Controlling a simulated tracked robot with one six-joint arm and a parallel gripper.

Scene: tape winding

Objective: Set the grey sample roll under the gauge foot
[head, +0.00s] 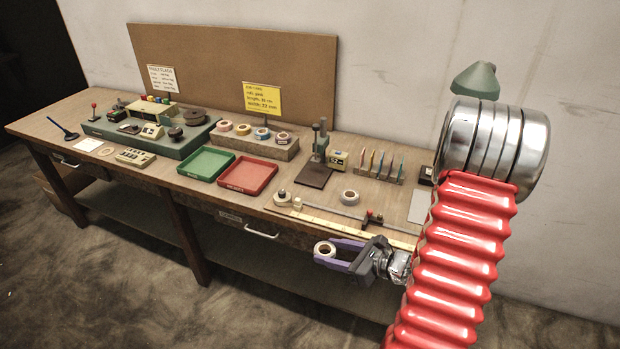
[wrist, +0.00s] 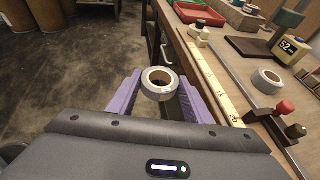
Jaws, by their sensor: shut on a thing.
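My gripper (head: 338,252) has purple fingers and is shut on a pale grey roll (head: 325,249) with a brown core. In the wrist view the roll (wrist: 160,83) sits between the fingertips, its hole facing up toward the camera. The gripper is in front of the bench's front edge, over the floor. The gauge (head: 318,147) stands on the bench behind, with a dark brown base plate (head: 313,175) and a yellowish readout box (head: 338,160). The readout (wrist: 292,46) shows 52 in the wrist view. The foot itself is too small to make out.
Another pale roll (head: 350,197) lies on the bench near a slide with a red knob (head: 370,216). A yellow ruler (head: 345,228) runs along the front edge. Green (head: 206,149) and red (head: 247,174) trays lie left of the gauge. Several rolls stand on a wooden block (head: 255,144).

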